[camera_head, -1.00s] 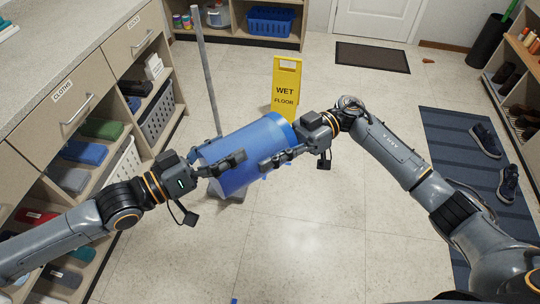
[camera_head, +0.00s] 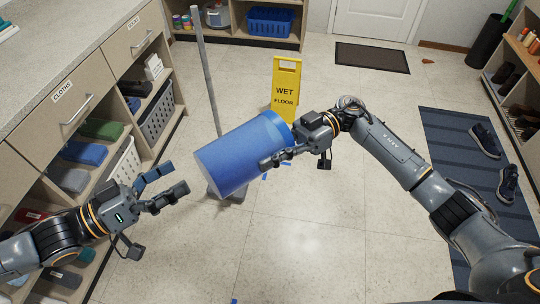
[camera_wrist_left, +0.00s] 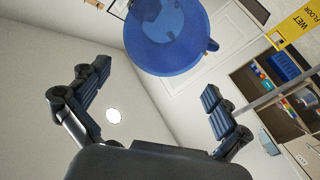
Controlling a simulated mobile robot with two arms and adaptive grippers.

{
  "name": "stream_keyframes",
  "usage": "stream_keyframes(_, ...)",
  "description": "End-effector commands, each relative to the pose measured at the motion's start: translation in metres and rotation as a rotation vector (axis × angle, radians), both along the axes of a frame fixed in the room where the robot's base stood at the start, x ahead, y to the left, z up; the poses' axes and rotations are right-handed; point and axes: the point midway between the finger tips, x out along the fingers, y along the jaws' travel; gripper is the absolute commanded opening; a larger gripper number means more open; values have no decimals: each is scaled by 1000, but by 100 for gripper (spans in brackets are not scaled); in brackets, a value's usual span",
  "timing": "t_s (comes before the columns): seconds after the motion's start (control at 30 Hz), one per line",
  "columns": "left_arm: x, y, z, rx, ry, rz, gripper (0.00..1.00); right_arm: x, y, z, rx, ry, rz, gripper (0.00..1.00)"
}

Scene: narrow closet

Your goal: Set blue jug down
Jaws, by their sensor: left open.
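The blue jug (camera_head: 238,158) is a large blue cylinder lying tilted in mid-air, its lighter blue rimmed end toward the right. My right gripper (camera_head: 279,152) is closed on the jug at that end, one finger showing along its near side; the other finger is hidden. My left gripper (camera_head: 178,179) is open and empty, left of and below the jug, apart from it. In the left wrist view the jug (camera_wrist_left: 165,50) shows its round end beyond the two spread fingers (camera_wrist_left: 156,88), with a gap between.
A yellow wet floor sign (camera_head: 286,88) stands behind the jug, and a grey pole (camera_head: 207,75) rises behind its left. Shelves with cloths and baskets (camera_head: 157,112) line the left. A blue mat (camera_head: 455,150) with shoes lies right. The floor in front is clear.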

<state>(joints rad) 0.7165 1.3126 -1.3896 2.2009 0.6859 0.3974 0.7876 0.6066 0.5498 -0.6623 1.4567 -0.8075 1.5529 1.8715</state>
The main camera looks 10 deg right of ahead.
Motion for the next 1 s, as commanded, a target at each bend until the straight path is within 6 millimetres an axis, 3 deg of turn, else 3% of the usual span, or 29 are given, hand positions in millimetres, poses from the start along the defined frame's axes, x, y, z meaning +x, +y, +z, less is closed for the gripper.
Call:
stream_keyframes(0.17, 0, 8, -5, 10, -8, 4, 100, 0, 0, 0, 1, 0, 1, 0)
stream_keyframes(0.27, 16, 9, -21, 48, -40, 25, 100, 0, 0, 0, 1, 0, 1, 0)
stream_keyframes(0.37, 45, 11, -49, 113, -92, 72, 100, 0, 0, 0, 1, 0, 1, 0)
stream_keyframes(0.53, 105, 25, -118, 265, -169, 207, 100, 0, 0, 0, 1, 0, 1, 0)
stream_keyframes(0.7, 142, 54, -198, 425, -163, 358, 100, 0, 0, 1, 1, 0, 1, 0)
stream_keyframes(0.83, 146, 80, -265, 548, -106, 452, 100, 0, 0, 1, 1, 0, 1, 0)
stream_keyframes(1.0, 124, 111, -350, 696, 9, 534, 100, 0, 0, 1, 1, 0, 1, 0)
